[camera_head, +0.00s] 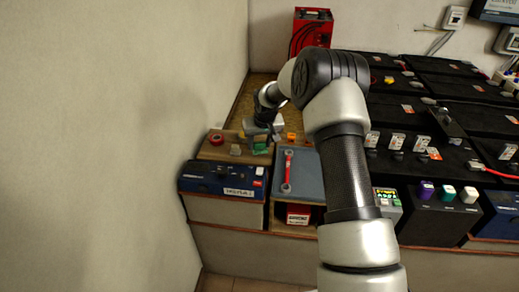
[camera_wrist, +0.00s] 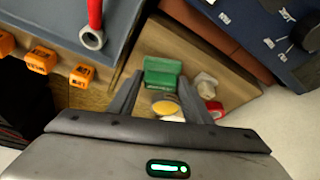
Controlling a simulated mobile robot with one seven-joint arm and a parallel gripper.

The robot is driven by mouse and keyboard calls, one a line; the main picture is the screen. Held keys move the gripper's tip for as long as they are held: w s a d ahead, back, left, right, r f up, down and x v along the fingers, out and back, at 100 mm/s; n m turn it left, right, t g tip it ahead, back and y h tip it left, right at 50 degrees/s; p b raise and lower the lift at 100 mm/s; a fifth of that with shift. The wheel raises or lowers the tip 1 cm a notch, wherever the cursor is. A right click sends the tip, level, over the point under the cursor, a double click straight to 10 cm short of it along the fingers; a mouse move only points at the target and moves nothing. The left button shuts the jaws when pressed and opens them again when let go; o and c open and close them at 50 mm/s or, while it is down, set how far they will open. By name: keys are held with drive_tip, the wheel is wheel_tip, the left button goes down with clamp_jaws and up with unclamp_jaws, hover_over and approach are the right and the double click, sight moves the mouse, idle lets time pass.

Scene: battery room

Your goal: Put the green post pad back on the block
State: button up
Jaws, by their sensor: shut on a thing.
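The green post pad (camera_wrist: 162,72) sits between the fingertips of my gripper (camera_wrist: 161,80) in the wrist view. My gripper is shut on it. In the head view the green pad (camera_head: 260,148) shows below my gripper (camera_head: 259,136), over the right part of a wooden block (camera_head: 215,152). I cannot tell whether the pad touches the wood. The wooden block (camera_wrist: 235,82) also shows in the wrist view. A red ring (camera_head: 216,139), a grey-white piece (camera_head: 235,150) and a yellow round piece (camera_wrist: 165,107) are by the pad.
A blue battery (camera_head: 222,180) stands in front of the wooden block. To the right, a red wrench (camera_head: 287,170) lies on a grey top (camera_head: 309,180). Several orange tagged pieces (camera_wrist: 41,59) stand near. Black batteries (camera_head: 440,95) fill the right, and a wall closes the left.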

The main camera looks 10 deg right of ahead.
drive_tip(key=shift+f, duration=0.9)
drive_tip(key=shift+f, duration=0.1)
drive_tip(key=shift+f, duration=0.2)
drive_tip(key=o, duration=0.9)
drive_tip(key=shift+r, duration=0.1)
drive_tip(key=shift+r, duration=0.1)
